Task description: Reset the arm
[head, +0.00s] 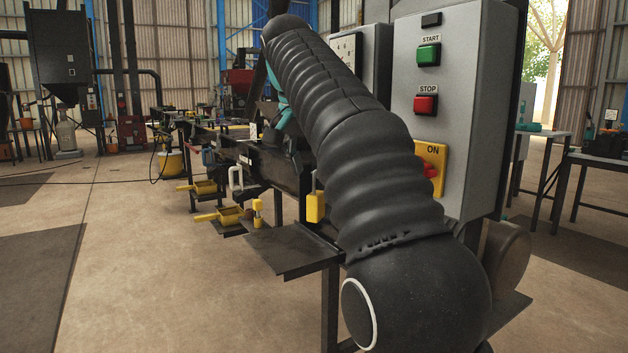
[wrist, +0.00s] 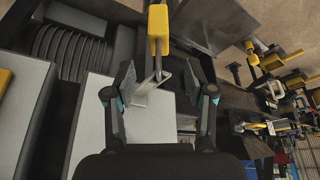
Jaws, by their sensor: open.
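My gripper (wrist: 160,82) is open in the wrist view, its two dark fingers with teal parts spread apart. A bent grey metal piece (wrist: 152,80) shows in the gap between the fingers. I cannot tell whether a finger touches it. In the head view my ribbed black arm reaches up and away to the left. A bit of teal shows behind it; the fingertips are hidden there.
A grey control box (head: 455,110) with a green start button (head: 428,55), a red stop button (head: 425,104) and a yellow switch plate (head: 430,160) stands close right of my arm. A dark metal shelf (head: 285,252) juts out below. Left floor is open.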

